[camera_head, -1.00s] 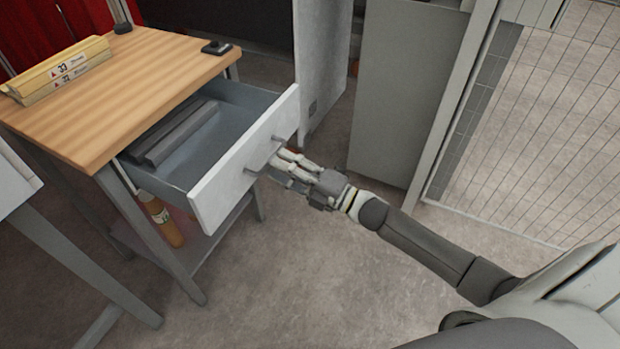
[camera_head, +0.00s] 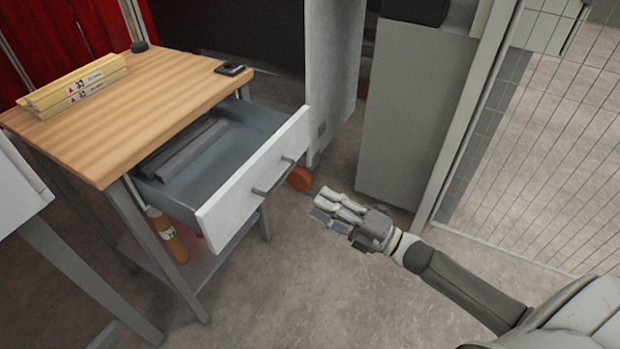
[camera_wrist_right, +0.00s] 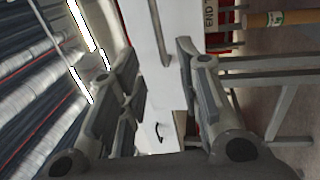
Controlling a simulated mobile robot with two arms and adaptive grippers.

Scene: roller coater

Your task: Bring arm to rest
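My right gripper (camera_head: 322,207) is off the front of an open drawer, to the right of its handle (camera_head: 272,178) and apart from it. In the right wrist view its two fingers (camera_wrist_right: 156,55) are spread with nothing held, and the white drawer front (camera_wrist_right: 146,40) shows between and beyond them. The drawer front (camera_head: 228,205) is pulled out from under a wooden-topped table (camera_head: 150,95). My right forearm reaches in from the lower right. My left gripper is not in view.
Dark grey bars (camera_head: 185,150) lie in the drawer. Yellow boxes (camera_head: 75,88) and a small black item (camera_head: 232,69) are on the table. An orange round object (camera_head: 300,179) is behind my gripper. A grey cabinet (camera_head: 412,110) and mesh fence (camera_head: 560,140) stand right. Floor in front is clear.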

